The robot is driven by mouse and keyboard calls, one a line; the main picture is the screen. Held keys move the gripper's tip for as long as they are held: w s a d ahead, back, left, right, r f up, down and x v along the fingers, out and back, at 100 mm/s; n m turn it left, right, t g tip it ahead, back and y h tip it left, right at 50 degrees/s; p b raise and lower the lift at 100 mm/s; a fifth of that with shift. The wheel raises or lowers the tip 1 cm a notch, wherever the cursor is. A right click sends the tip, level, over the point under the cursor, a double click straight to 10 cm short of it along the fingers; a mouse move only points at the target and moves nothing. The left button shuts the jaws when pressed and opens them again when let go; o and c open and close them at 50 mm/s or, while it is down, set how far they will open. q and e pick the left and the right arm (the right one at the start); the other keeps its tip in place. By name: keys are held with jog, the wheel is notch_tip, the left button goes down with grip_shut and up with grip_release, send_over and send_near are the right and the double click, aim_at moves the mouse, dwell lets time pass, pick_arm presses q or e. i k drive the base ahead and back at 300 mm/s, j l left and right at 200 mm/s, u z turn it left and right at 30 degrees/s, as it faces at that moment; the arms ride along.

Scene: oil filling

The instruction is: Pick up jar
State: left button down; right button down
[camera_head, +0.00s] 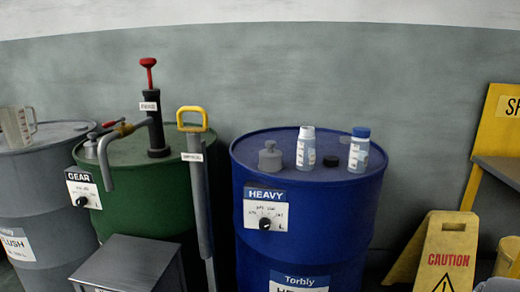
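A translucent white jar (306,149) with a label and a whitish top stands upright on the blue drum (315,205) marked HEAVY. A second, similar jar (358,154) with a blue cap stands upright to its right on the same drum. A small dark round cap (331,161) lies between them. I cannot tell which jar is meant. A clear measuring jug (17,128) with a handle stands on the grey drum at the far left. Neither of my grippers is in view, and nothing is touching the jars.
A grey fitting (270,157) stands left of the jars. The green drum (140,170) carries a hand pump (153,120) with a red handle. A yellow-handled pole (203,200) rises between the drums. A grey box (127,265) is in front; a yellow caution sign (448,255) is right.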

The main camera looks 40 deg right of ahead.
aim_at(307, 145)
jog(key=z, duration=1.55)
jog(key=l+z, duration=0.1)
jog(key=l, duration=0.4)
jog(key=k, duration=0.05)
